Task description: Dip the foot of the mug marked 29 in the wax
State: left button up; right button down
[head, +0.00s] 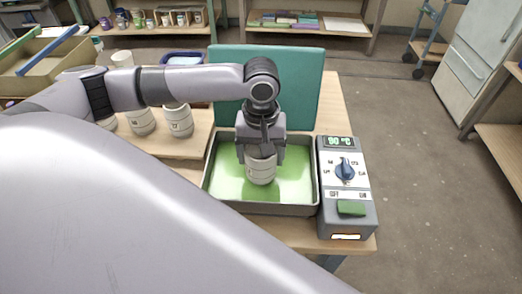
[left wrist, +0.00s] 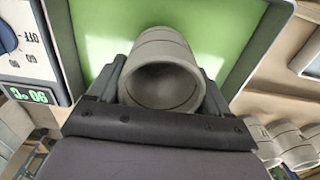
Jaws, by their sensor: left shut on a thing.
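My left gripper (head: 261,157) is shut on a pale grey, banded mug (head: 262,170) and points down over the wax pan (head: 211,180). The mug is upright over the green wax (head: 295,179); I cannot tell whether its foot touches the wax. I cannot read a number on it. In the left wrist view the open mouth of the held mug (left wrist: 163,84) faces the camera, between the fingers. Green wax (left wrist: 110,22) shows behind it. My right gripper is not in view.
A control box (head: 346,190) reading 90 °C stands right of the pan. A teal lid (head: 310,80) stands upright behind it. Similar mugs, including one marked 27 (head: 179,122), stand on a wooden board (head: 165,147) at left. Open floor lies right of the table.

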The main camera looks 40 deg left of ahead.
pick_arm(q)
jog(key=shift+f, duration=0.7)
jog(key=shift+r, duration=0.1)
dwell(1.0)
jog(key=shift+r, duration=1.05)
dwell(1.0)
notch_tip(320, 180, up, 8)
jog(key=shift+f, duration=0.25)
dwell(0.4)
dwell(0.4)
